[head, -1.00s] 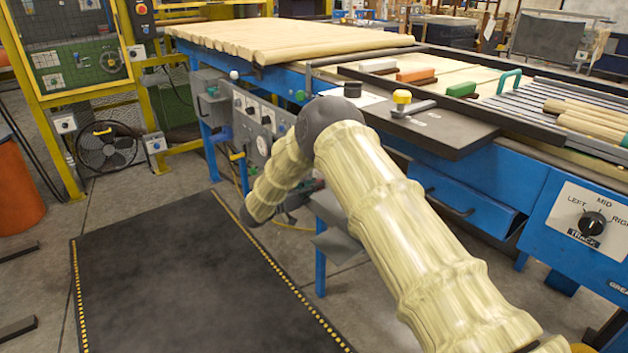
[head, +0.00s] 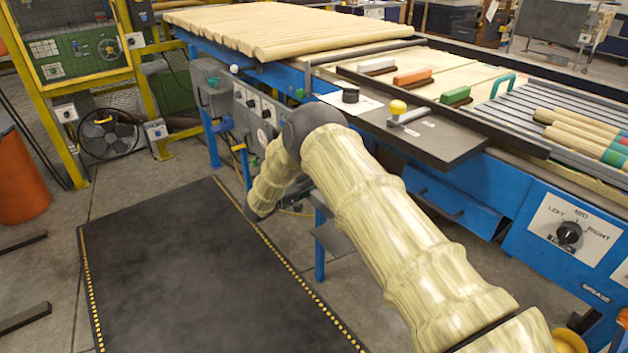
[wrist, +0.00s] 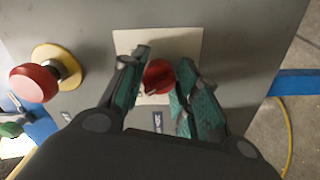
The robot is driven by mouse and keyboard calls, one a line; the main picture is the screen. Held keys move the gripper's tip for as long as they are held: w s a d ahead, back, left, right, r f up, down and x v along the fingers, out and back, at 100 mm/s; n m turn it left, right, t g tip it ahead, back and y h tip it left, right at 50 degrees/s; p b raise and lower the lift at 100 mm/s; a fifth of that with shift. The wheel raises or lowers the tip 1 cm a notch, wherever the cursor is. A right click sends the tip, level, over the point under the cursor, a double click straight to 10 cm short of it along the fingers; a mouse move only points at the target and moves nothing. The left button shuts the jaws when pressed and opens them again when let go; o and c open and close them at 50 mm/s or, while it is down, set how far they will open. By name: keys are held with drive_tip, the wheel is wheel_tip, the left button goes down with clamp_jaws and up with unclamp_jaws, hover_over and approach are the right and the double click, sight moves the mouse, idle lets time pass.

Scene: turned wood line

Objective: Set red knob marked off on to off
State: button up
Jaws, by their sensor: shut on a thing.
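In the wrist view the red knob (wrist: 158,77) sits on a pale square plate (wrist: 188,44) on a grey panel. My gripper (wrist: 160,88) has one finger on each side of the knob and is shut on it. A small dark label with light lettering (wrist: 158,122) shows just below the plate, too small to read. The knob's pointer and most of its plate markings are hidden or unclear. In the head view my arm (head: 370,210) hides the knob and my gripper.
A red mushroom button (wrist: 34,83) with a yellow collar (wrist: 57,66) stands out from the panel left of the knob. A blue beam (wrist: 295,82) and a yellow cable (wrist: 285,130) are at the right. A dark floor mat (head: 180,265) lies clear beside the blue machine.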

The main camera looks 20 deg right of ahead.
drive_tip(key=shift+n+p, duration=0.3)
drive_tip(key=shift+n, duration=0.9)
drive_tip(key=o, duration=1)
drive_tip(key=v, duration=1.2)
drive_tip(key=shift+a, duration=0.1)
